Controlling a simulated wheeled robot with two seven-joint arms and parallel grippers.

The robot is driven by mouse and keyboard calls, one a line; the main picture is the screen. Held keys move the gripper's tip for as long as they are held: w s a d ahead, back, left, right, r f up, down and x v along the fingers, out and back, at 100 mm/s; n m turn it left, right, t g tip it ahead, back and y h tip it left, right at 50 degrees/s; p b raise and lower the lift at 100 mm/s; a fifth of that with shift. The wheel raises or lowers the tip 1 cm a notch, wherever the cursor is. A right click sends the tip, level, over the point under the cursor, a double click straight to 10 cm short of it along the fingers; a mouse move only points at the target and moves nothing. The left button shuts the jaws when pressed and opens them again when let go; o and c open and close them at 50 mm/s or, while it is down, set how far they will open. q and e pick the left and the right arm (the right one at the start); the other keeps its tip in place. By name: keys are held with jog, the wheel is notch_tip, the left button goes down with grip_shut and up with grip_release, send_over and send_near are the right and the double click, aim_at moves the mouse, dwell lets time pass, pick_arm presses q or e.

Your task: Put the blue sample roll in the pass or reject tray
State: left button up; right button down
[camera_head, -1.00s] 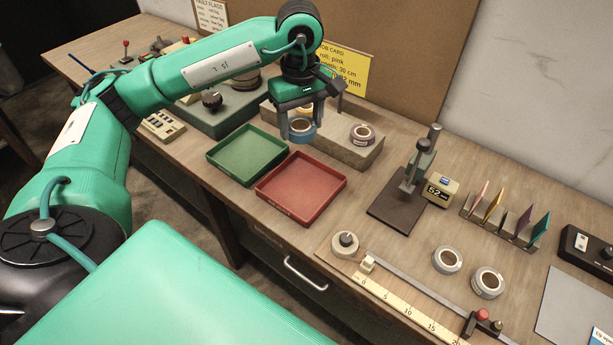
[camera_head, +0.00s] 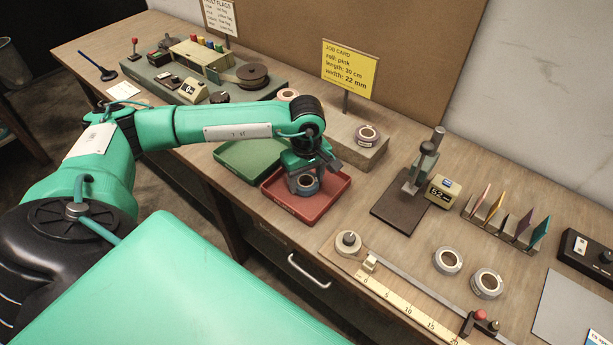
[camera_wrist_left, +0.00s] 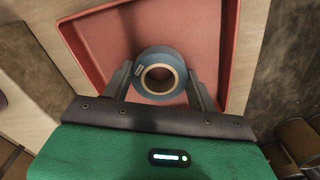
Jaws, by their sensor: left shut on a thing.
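The blue sample roll (camera_head: 306,183) is between the fingers of my left gripper (camera_head: 305,186), which is shut on it. It is over the red tray (camera_head: 331,199) in the head view. In the left wrist view the blue roll (camera_wrist_left: 160,75) sits between both fingers, with the red tray (camera_wrist_left: 212,30) below it. I cannot tell whether the roll touches the tray floor. The green tray (camera_head: 240,158) stands to the left of the red one and looks empty; my arm hides part of it. My right gripper is not in view.
A block (camera_head: 345,142) with a roll (camera_head: 367,135) stands behind the trays, under a yellow job card (camera_head: 350,69). A stand with a dark base (camera_head: 405,214) is to the right. Two rolls (camera_head: 448,260) and a ruler strip (camera_head: 410,310) lie at the front right.

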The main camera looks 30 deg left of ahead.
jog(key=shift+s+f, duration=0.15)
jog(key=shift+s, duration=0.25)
pick_arm(q)
jog(key=shift+f, duration=0.2)
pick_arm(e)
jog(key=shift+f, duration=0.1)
pick_arm(q)
jog(key=o, duration=1)
jog(key=shift+o, duration=0.2)
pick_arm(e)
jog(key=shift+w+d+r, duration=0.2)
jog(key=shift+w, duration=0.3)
pick_arm(q)
jog(key=shift+r, duration=0.1)
